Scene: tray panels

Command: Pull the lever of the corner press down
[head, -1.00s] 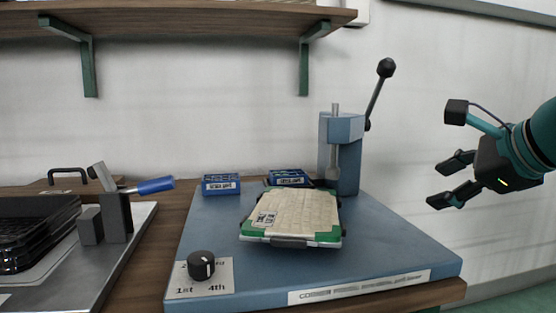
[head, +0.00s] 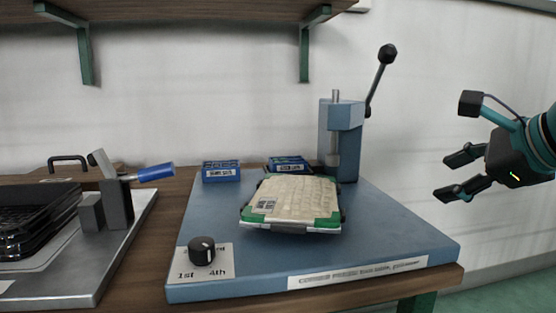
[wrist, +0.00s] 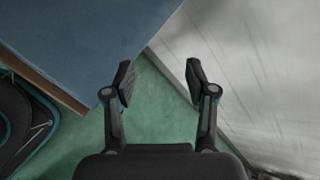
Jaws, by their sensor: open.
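The corner press (head: 341,140) is a blue-grey column at the back right of a blue base plate (head: 410,240). Its lever (head: 376,82) is a dark rod with a black ball knob (head: 388,53), raised and leaning up to the right. A tray panel (head: 292,202), cream with green corners, lies on the plate in front of the press. My gripper (head: 455,175) is open and empty, right of the press, apart from the lever and lower than the knob. In the wrist view its open fingers (wrist: 160,88) hang over green floor beside the plate's corner.
A black dial (head: 202,251) sits at the plate's front left. Two blue boxes (head: 221,172) (head: 291,165) stand at the back. A blue-handled clamp (head: 154,173) and black trays (head: 36,220) are at left. A wooden shelf (head: 180,14) hangs above. A wall stands behind.

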